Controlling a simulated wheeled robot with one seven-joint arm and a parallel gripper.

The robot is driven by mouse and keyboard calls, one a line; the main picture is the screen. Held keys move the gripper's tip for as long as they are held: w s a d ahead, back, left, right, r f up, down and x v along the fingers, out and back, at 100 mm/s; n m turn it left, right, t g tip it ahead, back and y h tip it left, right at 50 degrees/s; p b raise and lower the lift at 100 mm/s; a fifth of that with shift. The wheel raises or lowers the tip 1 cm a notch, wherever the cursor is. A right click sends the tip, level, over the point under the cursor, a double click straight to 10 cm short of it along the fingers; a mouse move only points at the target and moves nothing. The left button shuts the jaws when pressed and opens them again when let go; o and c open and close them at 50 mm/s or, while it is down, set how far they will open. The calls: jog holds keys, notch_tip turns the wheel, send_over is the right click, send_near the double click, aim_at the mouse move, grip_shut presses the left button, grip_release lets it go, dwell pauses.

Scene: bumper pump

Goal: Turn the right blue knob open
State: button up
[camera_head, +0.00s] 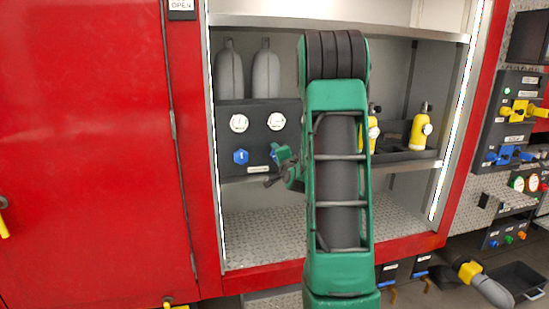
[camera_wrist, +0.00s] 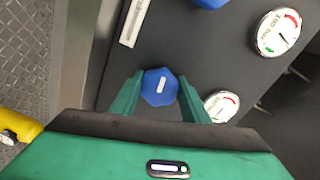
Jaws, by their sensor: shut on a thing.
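The right blue knob (camera_wrist: 160,87) sits between the two green fingers of my gripper (camera_wrist: 159,92) in the wrist view. The fingers are shut on it from both sides. A short white mark shows on its face. In the head view, my gripper (camera_head: 276,166) is at the dark panel, and the right knob (camera_head: 276,152) is partly hidden by it. The left blue knob (camera_head: 241,157) is free, with a white mark on its face. It also shows at the top edge of the wrist view (camera_wrist: 208,3).
Two round gauges (camera_head: 239,123) (camera_head: 277,121) sit above the knobs. A white label (camera_head: 258,169) is below them. Grey cylinders (camera_head: 266,70) stand behind the panel. A yellow bottle (camera_head: 419,128) stands right of my arm. The metal shelf floor (camera_head: 260,225) below is clear.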

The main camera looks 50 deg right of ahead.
jog(key=shift+w+a+f, duration=0.15)
jog(key=shift+a+f, duration=0.1)
jog(key=shift+a, duration=0.05)
jog(key=o, duration=1)
jog(key=shift+o, duration=0.2)
jog(key=shift+d+r, duration=0.1)
jog(key=shift+d, duration=0.05)
jog(key=v, duration=1)
jog(key=shift+s+a, duration=0.2)
jog(key=shift+a, duration=0.05)
jog(key=shift+r, duration=0.1)
